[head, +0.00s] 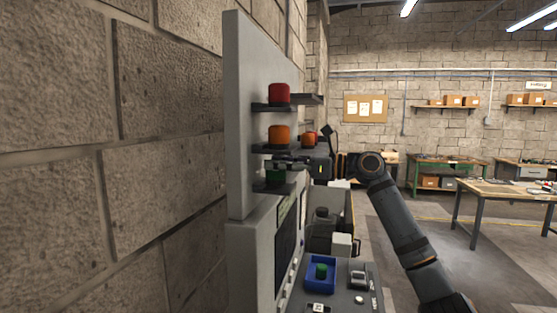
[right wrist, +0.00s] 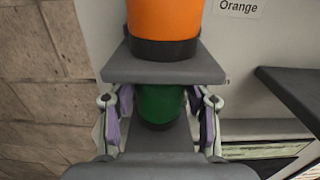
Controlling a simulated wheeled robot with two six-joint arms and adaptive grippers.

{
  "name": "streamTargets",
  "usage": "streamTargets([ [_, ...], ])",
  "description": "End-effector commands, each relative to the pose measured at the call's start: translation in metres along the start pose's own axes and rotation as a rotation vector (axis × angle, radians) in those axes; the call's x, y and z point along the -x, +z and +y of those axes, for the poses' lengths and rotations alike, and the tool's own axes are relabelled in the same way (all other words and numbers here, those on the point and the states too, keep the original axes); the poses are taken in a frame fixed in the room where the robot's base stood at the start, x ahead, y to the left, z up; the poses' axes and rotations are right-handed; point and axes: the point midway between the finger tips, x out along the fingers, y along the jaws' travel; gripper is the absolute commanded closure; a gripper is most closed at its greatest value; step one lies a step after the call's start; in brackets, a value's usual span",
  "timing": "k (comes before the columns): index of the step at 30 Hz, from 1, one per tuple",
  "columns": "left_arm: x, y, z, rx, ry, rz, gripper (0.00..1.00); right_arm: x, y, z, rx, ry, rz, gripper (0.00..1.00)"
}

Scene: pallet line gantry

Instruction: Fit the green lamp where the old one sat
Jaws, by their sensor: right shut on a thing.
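A green lamp (head: 275,177) stands at the lowest shelf of the grey wall panel, under the orange lamp. It also shows in the right wrist view (right wrist: 160,103), upright with a dark base. My right gripper (head: 283,163) is shut on this lamp, with a finger on each side of it in the right wrist view (right wrist: 160,108). The gripper hides part of the lamp in the head view. Another green lamp (head: 321,270) sits in a blue holder (head: 321,287) on the console below. I cannot tell which lamp is old. My left gripper is not in view.
An orange lamp (head: 279,135) on its shelf (right wrist: 162,70) is close above my right gripper. A red lamp (head: 279,94) stands higher. Another orange lamp (head: 309,138) is on a side shelf. A stone wall (head: 165,90) borders the left. Open floor lies right.

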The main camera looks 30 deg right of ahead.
Motion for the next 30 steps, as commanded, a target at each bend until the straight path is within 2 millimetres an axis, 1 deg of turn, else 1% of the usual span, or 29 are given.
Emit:
streamTargets([
  [1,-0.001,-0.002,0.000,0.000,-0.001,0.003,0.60,-0.001,-0.008,0.000,-0.004,0.004,0.014,0.95],
  [2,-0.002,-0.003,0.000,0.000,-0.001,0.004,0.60,-0.001,-0.008,0.000,-0.005,0.005,0.014,1.00],
  [5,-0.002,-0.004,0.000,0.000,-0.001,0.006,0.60,-0.001,-0.009,0.000,-0.006,0.005,0.016,1.00],
  [6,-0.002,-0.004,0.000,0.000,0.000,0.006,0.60,-0.001,-0.009,0.000,-0.006,0.005,0.017,0.46],
  [10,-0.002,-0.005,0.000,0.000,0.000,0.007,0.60,-0.001,-0.008,0.000,-0.006,0.005,0.014,0.29],
  [18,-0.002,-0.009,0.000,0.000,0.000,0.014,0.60,0.000,-0.006,0.000,-0.004,0.004,0.011,0.29],
  [21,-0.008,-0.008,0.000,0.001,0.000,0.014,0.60,0.005,-0.009,0.000,-0.004,0.003,0.011,0.29],
  [23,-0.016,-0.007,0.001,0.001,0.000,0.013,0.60,0.014,-0.011,-0.001,-0.002,0.000,0.012,0.29],
  [26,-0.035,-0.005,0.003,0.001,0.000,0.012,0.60,0.037,-0.014,-0.001,-0.001,-0.002,0.012,0.29],
  [27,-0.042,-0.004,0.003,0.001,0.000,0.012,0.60,0.047,-0.015,-0.002,-0.001,-0.002,0.013,0.29],
  [30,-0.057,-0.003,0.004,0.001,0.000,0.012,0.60,0.072,-0.014,-0.001,-0.002,-0.001,0.011,0.29],
])
